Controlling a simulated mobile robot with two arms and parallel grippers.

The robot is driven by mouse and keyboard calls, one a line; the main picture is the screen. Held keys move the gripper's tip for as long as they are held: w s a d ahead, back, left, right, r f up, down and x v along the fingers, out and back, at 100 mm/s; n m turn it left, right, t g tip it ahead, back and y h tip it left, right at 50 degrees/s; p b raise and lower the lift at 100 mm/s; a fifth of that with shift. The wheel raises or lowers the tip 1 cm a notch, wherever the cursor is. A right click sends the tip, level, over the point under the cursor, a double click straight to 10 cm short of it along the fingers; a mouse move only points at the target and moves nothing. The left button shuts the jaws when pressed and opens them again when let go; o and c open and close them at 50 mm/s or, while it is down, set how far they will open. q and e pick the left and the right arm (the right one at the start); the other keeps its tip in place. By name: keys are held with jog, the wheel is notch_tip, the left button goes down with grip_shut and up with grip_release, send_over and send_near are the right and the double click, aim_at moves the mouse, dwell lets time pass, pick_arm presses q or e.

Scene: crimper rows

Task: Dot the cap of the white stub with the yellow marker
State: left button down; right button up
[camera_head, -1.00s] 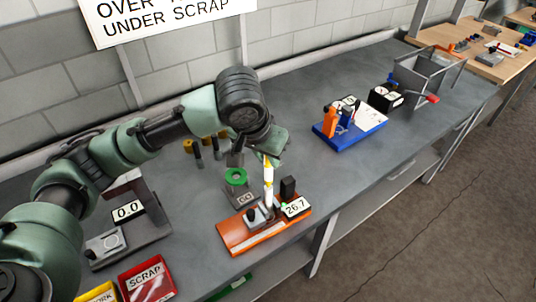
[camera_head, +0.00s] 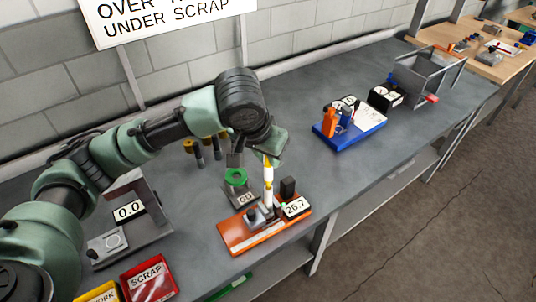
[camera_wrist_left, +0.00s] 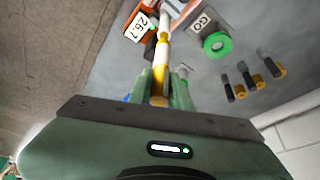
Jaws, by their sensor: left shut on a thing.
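My left gripper (camera_head: 270,150) is shut on the yellow marker (camera_head: 268,174), which points down. In the left wrist view the gripper fingers (camera_wrist_left: 160,88) close around the marker (camera_wrist_left: 162,52), a white body with yellow parts. The white stub (camera_head: 268,196) stands upright in the orange fixture (camera_head: 240,236) with the 26.7 display, directly below the marker. The marker's lower end lines up with the stub's top; I cannot tell whether they touch. The stub's cap is hidden or too small to make out.
The grey GO block with a green ring (camera_head: 236,177) stands close behind the fixture. Several dark, yellow-ended pieces (camera_head: 200,155) are behind it. The 0.0 gauge (camera_head: 129,210) and red SCRAP bin (camera_head: 148,279) are left. Bench right of the fixture is clear up to the blue fixture (camera_head: 350,136).

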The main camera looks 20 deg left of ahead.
pick_arm(q)
jog(key=shift+r+p, duration=2.2)
jog(key=shift+p, duration=0.15)
jog(key=shift+r+p, duration=0.35)
jog(key=shift+r, duration=0.6)
jog(key=shift+f, duration=0.1)
